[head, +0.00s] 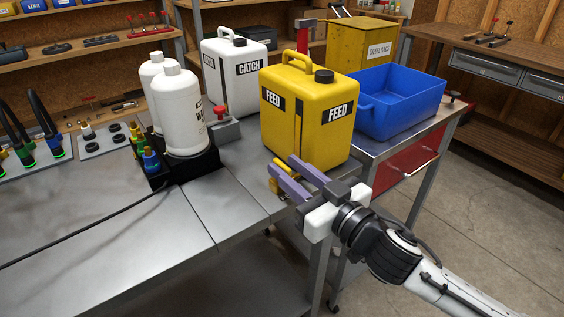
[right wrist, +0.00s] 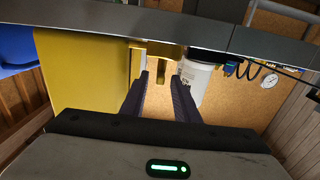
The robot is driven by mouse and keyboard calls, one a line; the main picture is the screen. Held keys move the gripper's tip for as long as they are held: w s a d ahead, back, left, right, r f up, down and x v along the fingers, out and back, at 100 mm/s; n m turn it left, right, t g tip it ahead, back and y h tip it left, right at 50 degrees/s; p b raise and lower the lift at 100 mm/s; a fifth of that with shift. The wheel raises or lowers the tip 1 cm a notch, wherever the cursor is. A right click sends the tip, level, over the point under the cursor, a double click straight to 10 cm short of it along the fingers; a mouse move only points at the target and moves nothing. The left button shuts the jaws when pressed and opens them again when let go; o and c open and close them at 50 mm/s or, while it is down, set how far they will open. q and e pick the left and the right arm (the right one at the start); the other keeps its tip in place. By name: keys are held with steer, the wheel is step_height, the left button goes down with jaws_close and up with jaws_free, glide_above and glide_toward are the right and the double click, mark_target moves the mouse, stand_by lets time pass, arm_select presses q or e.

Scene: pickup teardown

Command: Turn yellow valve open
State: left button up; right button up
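The yellow valve (head: 283,188) shows as a small yellow piece at the foot of the yellow FEED jug (head: 327,138), at the bench's front edge, partly hidden by my right gripper. My right gripper (head: 283,165) has two purple fingers spread apart, reaching towards the jug's foot. In the right wrist view, a yellow piece that looks like the valve (right wrist: 158,50) stands out beside the jug (right wrist: 85,75), ahead of the gap between the fingertips (right wrist: 160,78). I cannot tell whether a finger touches it. My left gripper is not in view.
A blue bin (head: 400,108) stands right of the jug. A white CATCH jug (head: 233,72) stands behind it. White bottles (head: 182,125) in a black holder stand left. A black cable (head: 90,228) crosses the bench. The front left bench surface is mostly clear.

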steer(key=shift+x, duration=1.3)
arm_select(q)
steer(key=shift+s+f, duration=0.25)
